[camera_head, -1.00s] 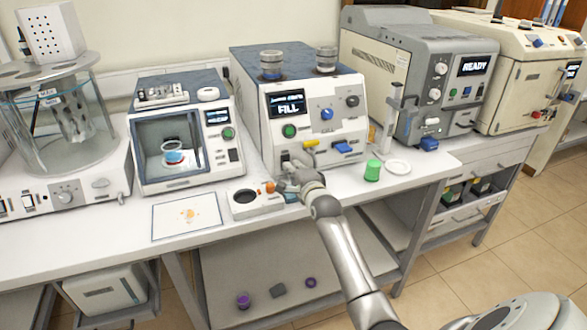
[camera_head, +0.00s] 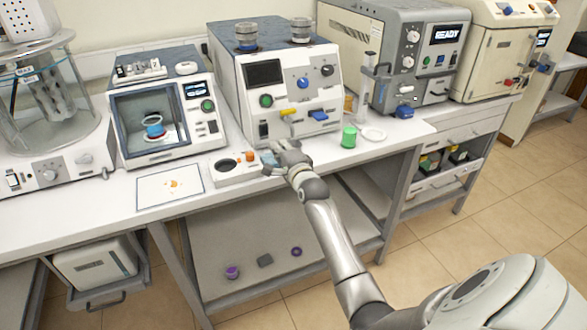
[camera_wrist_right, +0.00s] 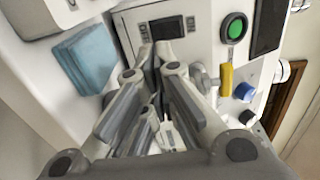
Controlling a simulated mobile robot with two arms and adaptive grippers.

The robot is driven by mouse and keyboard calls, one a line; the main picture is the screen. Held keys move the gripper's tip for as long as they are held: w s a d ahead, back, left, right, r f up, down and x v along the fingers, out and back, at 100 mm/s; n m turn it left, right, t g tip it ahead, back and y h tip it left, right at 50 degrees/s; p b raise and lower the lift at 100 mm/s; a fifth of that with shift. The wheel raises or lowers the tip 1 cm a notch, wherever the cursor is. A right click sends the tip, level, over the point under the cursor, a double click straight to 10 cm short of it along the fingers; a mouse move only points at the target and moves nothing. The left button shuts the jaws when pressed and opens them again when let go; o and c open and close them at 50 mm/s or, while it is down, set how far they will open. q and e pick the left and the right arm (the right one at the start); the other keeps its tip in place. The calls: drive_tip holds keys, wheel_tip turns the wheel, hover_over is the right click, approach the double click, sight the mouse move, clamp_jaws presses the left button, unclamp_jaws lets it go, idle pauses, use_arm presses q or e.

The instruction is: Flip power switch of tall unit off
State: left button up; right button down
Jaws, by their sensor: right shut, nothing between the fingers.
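The tall unit (camera_head: 285,85) stands in the middle of the bench, a white box with a blue-grey top. Its screen (camera_head: 264,73) is dark. Its black power switch (camera_head: 264,130) is at the lower left of the front panel; it also shows in the right wrist view (camera_wrist_right: 168,27), just beyond the fingertips. Which way the rocker is tilted is hard to tell. My right gripper (camera_head: 275,153) is shut and empty, low in front of the panel. In the right wrist view its fingers (camera_wrist_right: 157,52) point at the switch area; contact is unclear. My left gripper is out of view.
A blue pad (camera_wrist_right: 88,58) lies left of the fingers. A green jar (camera_head: 349,137) and small dish (camera_head: 373,134) stand to the right.

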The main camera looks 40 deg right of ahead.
drive_tip(key=shift+s+a+f, duration=0.15)
drive_tip(key=shift+s+f, duration=0.05)
drive_tip(key=shift+f, duration=0.3)
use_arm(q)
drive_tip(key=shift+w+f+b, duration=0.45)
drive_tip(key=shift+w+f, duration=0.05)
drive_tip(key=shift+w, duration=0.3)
use_arm(e)
drive_tip(key=v, duration=0.7)
drive_tip(key=shift+f, duration=0.55)
drive_tip(key=shift+w, duration=0.1)
